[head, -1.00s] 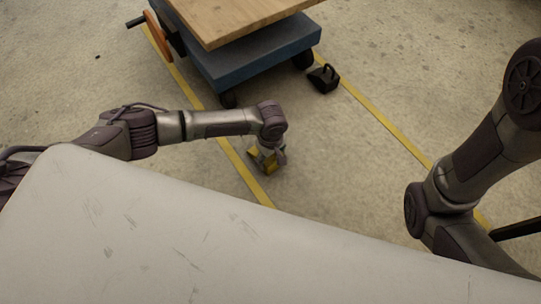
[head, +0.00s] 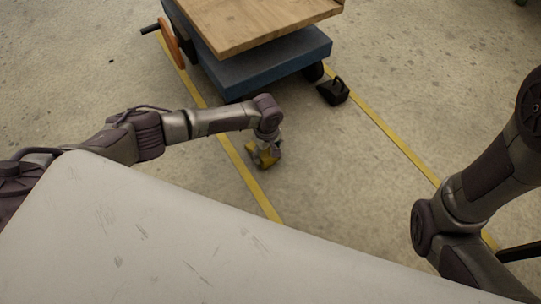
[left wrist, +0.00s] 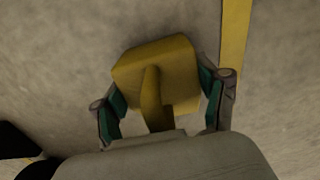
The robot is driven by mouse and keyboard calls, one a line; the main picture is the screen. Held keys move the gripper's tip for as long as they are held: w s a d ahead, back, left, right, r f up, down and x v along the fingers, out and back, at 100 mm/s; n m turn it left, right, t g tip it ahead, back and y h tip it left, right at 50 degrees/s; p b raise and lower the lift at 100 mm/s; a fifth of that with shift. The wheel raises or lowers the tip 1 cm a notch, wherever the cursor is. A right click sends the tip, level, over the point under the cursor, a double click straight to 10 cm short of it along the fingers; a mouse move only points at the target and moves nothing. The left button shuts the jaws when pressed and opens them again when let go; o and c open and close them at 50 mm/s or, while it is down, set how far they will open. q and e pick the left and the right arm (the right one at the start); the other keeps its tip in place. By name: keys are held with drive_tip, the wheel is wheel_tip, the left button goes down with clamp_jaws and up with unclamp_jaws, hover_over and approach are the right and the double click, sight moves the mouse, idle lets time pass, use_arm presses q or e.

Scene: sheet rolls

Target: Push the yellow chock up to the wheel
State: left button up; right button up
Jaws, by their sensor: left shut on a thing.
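The yellow chock (head: 264,161) is near the floor in the head view, just right of the left yellow line. It shows larger in the left wrist view (left wrist: 178,70), with an upright yellow handle. My left gripper (head: 267,150) is over the chock and shut on it, one finger each side in the wrist view. The blue cart (head: 265,72) with a wooden top (head: 250,20) stands beyond it, with a gap of bare floor between. The cart's near left wheel is not clearly visible; its right wheel (head: 313,72) shows. My right gripper is out of view.
A black chock (head: 333,91) sits beside the cart's right wheel. Yellow floor lines (head: 385,126) run along both sides. An orange part (head: 171,42) with a dark handle is at the cart's left.

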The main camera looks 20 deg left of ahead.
use_arm(q)
drive_tip(key=shift+w+a+b, duration=0.2)
drive_tip(key=shift+w+a, duration=0.5)
drive_tip(key=shift+a, duration=0.2)
drive_tip(key=shift+w+a+b, duration=0.15)
drive_tip(key=shift+w+a, duration=0.5)
drive_tip(key=shift+a, duration=0.25)
drive_tip(key=shift+w+a+b, duration=0.55)
drive_tip(key=shift+w+a, duration=0.65)
drive_tip(key=shift+a, duration=0.2)
drive_tip(key=o, duration=1.5)
drive_tip(key=shift+d, duration=0.1)
